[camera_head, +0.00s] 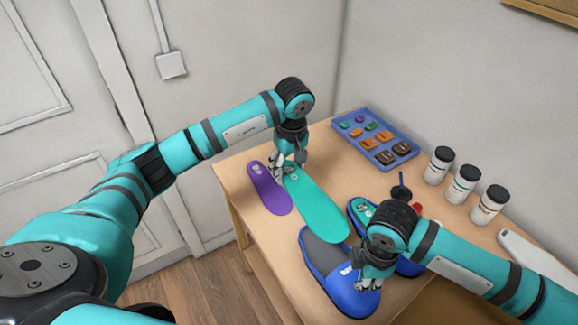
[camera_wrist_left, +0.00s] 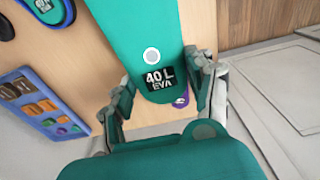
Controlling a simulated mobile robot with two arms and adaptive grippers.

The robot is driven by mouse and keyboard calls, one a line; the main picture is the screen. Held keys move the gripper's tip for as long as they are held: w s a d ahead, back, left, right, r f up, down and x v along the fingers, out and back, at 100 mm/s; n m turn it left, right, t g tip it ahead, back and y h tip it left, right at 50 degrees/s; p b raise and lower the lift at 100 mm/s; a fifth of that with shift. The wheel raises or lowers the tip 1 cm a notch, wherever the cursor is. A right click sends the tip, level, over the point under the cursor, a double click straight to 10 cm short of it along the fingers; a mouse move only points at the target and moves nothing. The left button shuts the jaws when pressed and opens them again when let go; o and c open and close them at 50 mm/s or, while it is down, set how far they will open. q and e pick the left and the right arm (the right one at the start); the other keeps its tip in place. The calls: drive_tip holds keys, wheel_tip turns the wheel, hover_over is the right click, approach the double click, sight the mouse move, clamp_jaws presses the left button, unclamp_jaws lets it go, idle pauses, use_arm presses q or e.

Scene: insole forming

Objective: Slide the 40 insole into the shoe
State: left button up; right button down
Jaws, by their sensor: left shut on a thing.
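A long teal insole (camera_head: 322,208), marked "40 L EVA" on its heel in the left wrist view (camera_wrist_left: 158,52), extends from my left gripper toward the blue shoe. My left gripper (camera_head: 287,168) is shut on its heel end, with one finger at each side in the left wrist view (camera_wrist_left: 163,85). The front end of the insole is close to the opening of the blue shoe (camera_head: 318,252); I cannot tell whether they touch. My right gripper (camera_head: 374,276) is at the toe of this shoe; its fingertips are partly hidden, so its opening is unclear.
A purple insole (camera_head: 268,190) lies left of the teal one. A second blue shoe (camera_head: 358,214) with teal inside is partly hidden behind my right wrist. A blue tray (camera_head: 347,137) of small blocks and three white jars (camera_head: 463,185) stand farther back on the wooden table (camera_head: 330,165).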

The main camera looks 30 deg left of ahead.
use_arm(q)
drive_tip(key=shift+f+b, duration=0.4)
use_arm(e)
drive_tip(key=shift+f, duration=1.15)
